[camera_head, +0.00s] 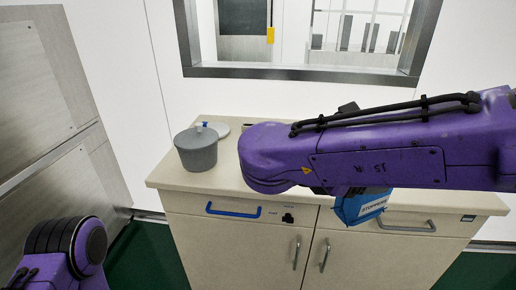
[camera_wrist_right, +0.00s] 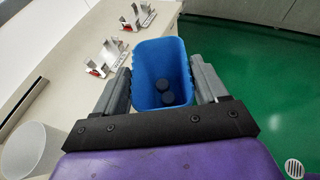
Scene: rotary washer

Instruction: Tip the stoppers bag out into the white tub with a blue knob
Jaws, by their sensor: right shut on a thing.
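The stoppers bag (camera_head: 361,206) is a blue open-topped container with a "STOPPERS" label, hanging below my right arm in front of the counter. In the right wrist view the bag (camera_wrist_right: 158,60) is upright, with a few dark stoppers (camera_wrist_right: 165,91) at its bottom. My right gripper (camera_wrist_right: 160,92) is shut on it, one finger on each side. A pale disc with a blue knob (camera_head: 205,125), seemingly a lid, lies behind a grey round tub (camera_head: 196,150) on the counter's left. I cannot tell whether that tub is the white one. My left gripper is out of view.
The beige counter (camera_head: 172,178) has drawers and doors below, with a blue handle (camera_head: 233,211) at left. In the right wrist view, metal holders (camera_wrist_right: 103,58) stand on the counter, and a pale cylinder (camera_wrist_right: 32,150) is at lower left. My right arm hides much of the counter.

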